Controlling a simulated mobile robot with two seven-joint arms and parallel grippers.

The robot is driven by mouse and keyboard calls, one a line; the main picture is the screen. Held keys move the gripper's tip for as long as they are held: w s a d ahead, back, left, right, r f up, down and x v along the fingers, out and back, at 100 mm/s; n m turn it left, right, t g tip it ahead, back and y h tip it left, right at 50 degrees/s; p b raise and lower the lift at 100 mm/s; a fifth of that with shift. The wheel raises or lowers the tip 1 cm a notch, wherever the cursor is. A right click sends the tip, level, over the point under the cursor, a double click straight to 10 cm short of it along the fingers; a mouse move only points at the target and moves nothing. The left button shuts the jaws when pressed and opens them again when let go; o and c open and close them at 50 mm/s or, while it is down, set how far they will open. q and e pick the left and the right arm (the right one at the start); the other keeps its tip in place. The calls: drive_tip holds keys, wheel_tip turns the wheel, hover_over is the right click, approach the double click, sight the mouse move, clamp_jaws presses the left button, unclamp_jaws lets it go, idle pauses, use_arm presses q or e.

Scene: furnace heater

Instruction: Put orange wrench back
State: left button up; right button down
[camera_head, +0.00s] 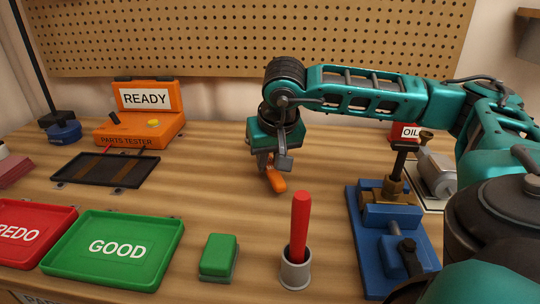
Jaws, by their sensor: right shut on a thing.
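My right gripper (268,160) comes in from the right and points down over the middle of the workbench. It is shut on the orange wrench (276,181). Only a short orange end of the wrench shows below the fingers; the rest is hidden by the gripper. The wrench end is close above the bench top, and I cannot tell whether it touches. My left gripper is not in view.
A grey cup (295,270) with a red-handled tool (300,225) stands in front of the gripper. A blue vise (388,225) is at right. The green GOOD tray (112,250), green block (218,255) and orange parts tester (140,128) are at left. A pegboard (180,40) stands behind.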

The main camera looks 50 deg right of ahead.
drive_tip(key=shift+f, duration=0.3)
drive_tip(key=shift+f, duration=0.1)
drive_tip(key=shift+f+b, duration=0.5)
drive_tip(key=shift+b, duration=0.15)
drive_tip(key=c, duration=0.8)
unclamp_jaws()
drive_tip(key=shift+c, duration=0.2)
